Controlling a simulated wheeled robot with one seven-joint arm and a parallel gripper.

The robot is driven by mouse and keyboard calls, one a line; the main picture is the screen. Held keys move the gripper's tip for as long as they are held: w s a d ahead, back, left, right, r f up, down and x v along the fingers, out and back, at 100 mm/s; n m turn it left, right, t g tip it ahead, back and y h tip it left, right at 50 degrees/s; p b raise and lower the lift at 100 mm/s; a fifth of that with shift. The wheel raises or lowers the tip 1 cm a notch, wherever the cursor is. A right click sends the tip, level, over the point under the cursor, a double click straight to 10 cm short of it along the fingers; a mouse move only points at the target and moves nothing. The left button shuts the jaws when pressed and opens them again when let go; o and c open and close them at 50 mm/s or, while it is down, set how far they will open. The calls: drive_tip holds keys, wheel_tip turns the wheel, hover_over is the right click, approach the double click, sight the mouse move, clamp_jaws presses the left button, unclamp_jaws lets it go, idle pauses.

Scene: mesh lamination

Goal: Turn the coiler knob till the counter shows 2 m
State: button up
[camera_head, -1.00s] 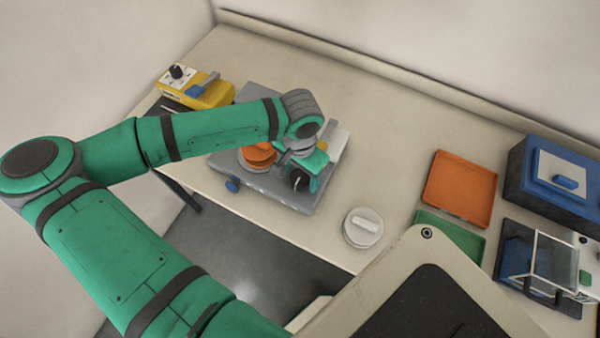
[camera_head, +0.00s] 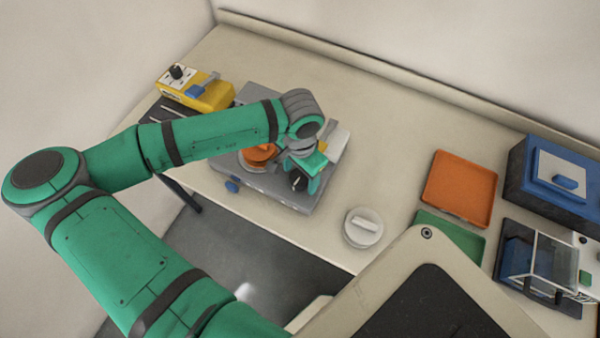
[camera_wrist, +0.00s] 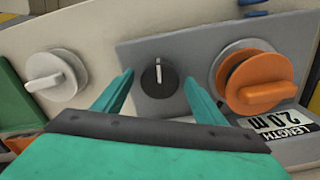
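The coiler knob (camera_wrist: 158,78) is a black dial with a white mark, set on a grey plate; in the wrist view its mark points toward the top of the picture. My gripper (camera_wrist: 158,84) is open, with one teal finger on each side of the knob and a visible gap to it. The counter (camera_wrist: 278,122) is a light display, upside down in the wrist view, and reads LENGTH 2.0 m. An orange spool (camera_wrist: 258,84) sits beside the knob. In the head view my gripper (camera_head: 301,180) is at the grey coiler base (camera_head: 240,180).
A white lidded disc (camera_wrist: 52,78) lies on the table, also visible in the head view (camera_head: 363,227). A yellow device (camera_head: 205,92) stands at the back left. Orange (camera_head: 460,188) and green (camera_head: 450,234) trays and a blue box (camera_head: 560,175) are at right.

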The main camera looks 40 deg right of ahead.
sight(300, 177)
wheel_tip(300, 177, up, 11)
idle(0.8)
drive_tip(key=shift+f, duration=0.1)
